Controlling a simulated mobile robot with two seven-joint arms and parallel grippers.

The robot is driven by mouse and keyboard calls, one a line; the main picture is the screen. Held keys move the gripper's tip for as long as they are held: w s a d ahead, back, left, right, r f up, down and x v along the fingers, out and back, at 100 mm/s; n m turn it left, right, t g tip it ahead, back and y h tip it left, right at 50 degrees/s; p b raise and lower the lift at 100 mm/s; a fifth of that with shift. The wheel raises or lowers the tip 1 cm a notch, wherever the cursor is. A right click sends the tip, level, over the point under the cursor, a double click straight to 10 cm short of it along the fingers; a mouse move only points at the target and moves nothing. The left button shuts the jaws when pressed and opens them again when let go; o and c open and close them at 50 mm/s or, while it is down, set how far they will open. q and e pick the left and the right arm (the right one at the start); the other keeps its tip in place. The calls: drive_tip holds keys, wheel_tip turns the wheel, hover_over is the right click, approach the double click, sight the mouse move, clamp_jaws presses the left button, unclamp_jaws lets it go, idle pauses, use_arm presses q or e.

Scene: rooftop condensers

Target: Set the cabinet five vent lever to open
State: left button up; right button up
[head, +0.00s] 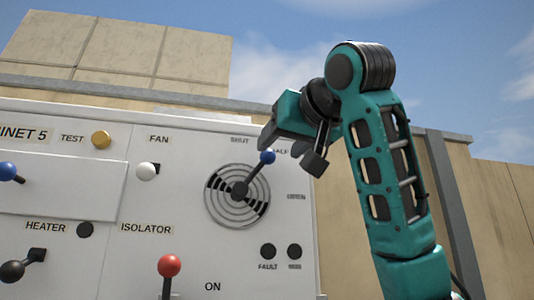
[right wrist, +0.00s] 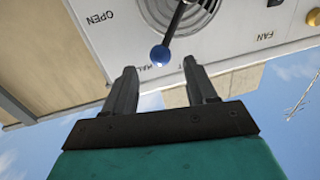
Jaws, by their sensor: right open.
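The vent lever (head: 254,174) on the cabinet five panel is a dark arm with a blue ball, pivoting at the middle of a round slotted vent. It points up and right, toward the HALF label, between SHUT at the top and OPEN at the right. My right gripper (head: 280,147) is open, close to the ball and above it in the head view. In the right wrist view the blue ball (right wrist: 159,55) lies in line with the gap between the two fingers (right wrist: 158,68), just beyond their tips; nothing is gripped. My left gripper is out of view.
A parapet wall (head: 505,200) stands behind. Open air lies right of the panel.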

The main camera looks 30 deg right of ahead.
sight(271, 154)
drive_tip(key=w, duration=0.2)
drive_tip(key=w+p, duration=0.1)
drive_tip(key=w, duration=0.3)
drive_tip(key=shift+d+r, duration=0.1)
drive_tip(key=shift+d, duration=0.15)
drive_tip(key=shift+w, duration=0.5)
drive_tip(key=c, duration=0.6)
clamp_jaws()
